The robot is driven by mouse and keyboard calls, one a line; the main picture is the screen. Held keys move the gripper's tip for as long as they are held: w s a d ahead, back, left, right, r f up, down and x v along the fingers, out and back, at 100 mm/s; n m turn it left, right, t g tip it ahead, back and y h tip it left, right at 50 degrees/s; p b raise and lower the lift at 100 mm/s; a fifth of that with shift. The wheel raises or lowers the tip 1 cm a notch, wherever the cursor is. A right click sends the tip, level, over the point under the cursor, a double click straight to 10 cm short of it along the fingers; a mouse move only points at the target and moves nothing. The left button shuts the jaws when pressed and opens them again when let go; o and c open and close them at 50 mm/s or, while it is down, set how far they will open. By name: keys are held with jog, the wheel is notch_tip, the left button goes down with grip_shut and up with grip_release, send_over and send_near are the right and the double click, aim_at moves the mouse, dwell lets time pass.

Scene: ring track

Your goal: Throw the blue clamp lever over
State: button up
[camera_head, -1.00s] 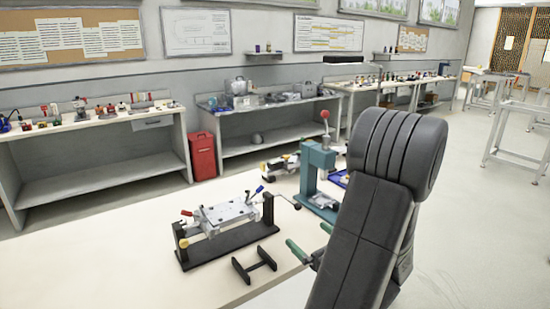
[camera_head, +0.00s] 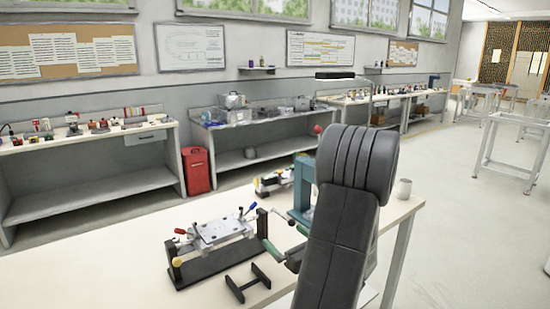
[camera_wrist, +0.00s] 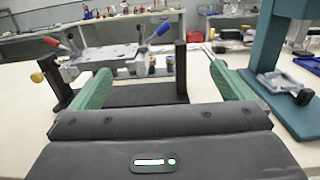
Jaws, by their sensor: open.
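The blue clamp lever (camera_head: 250,209) stands tilted at the right end of a silver clamping fixture (camera_head: 222,233) on a black base. In the wrist view the blue lever (camera_wrist: 161,29) rises toward the upper right, beyond my fingers. A red-tipped lever (camera_head: 181,231) is at the fixture's left end and also shows in the wrist view (camera_wrist: 53,43). My gripper (camera_head: 275,241) has green fingers and is just right of the fixture in the head view. In the wrist view my gripper (camera_wrist: 161,69) is open and empty, facing the fixture, apart from the blue lever.
A teal press (camera_head: 302,198) stands close on the right, and also on the right in the wrist view (camera_wrist: 280,70). A black H-shaped stand (camera_head: 248,284) lies in front of the fixture. A white cup (camera_head: 404,188) is near the table's right side. The table's front left is clear.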

jog(key=shift+v, duration=1.7)
